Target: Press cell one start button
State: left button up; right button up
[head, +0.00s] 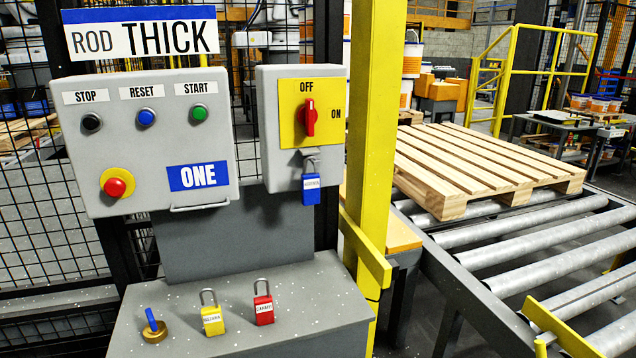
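The cell one control box (155,140) is a grey panel at the left with a blue "ONE" label (198,176). Its green start button (199,113) is at the upper right under the "START" label. A blue reset button (146,117) and a black stop button (91,122) sit to its left. A red emergency stop (116,187) on a yellow ring is at the lower left. Neither of my grippers shows in the head view, and nothing covers the start button.
A grey switch box (301,222) with a red rotary switch (310,118) and hanging blue padlock (311,189) stands right of the panel. A yellow post (374,120) separates this from a roller conveyor with a wooden pallet (470,165).

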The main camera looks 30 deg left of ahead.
aim_at(199, 113)
jog(key=u, duration=1.5)
